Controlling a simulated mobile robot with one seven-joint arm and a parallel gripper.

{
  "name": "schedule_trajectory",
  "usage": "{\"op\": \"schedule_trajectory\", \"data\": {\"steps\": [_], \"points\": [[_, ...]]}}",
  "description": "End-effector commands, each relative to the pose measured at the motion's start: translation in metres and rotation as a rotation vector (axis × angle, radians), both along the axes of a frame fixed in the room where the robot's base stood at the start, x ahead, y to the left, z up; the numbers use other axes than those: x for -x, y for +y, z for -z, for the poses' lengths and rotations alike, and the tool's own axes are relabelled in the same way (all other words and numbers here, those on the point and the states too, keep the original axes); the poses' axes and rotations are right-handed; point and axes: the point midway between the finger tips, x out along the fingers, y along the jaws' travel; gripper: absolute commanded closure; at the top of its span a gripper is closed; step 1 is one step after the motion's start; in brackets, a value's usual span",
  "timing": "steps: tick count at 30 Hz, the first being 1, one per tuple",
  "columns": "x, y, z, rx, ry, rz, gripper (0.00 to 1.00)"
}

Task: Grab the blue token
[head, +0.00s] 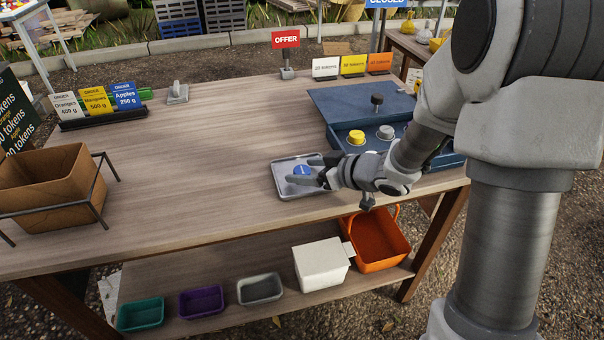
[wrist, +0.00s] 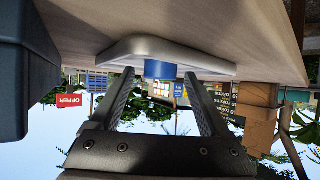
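The blue token (head: 302,170) stands on a small grey metal tray (head: 281,181) on the wooden table. In the wrist view, which is upside down, the blue token (wrist: 160,69) sits on the tray (wrist: 205,62). My gripper (head: 304,172) reaches over the tray from the right, low and nearly level. My gripper (wrist: 159,76) is open, with one finger to each side of the token. Whether the fingers touch the token cannot be told; a gap shows on both sides in the wrist view.
A cardboard box (head: 45,180) is at the left. Price signs (head: 97,102) stand at the back left. The middle of the table (head: 210,140) is clear.

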Motion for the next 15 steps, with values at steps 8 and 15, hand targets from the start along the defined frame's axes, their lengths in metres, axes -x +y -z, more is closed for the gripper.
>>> {"op": "schedule_trajectory", "data": {"steps": [8, 15], "points": [[0.0002, -0.0003, -0.0002, 0.000, 0.000, 0.000, 0.73], [0.0003, -0.0003, -0.0003, -0.001, -0.001, 0.000, 1.00]]}}
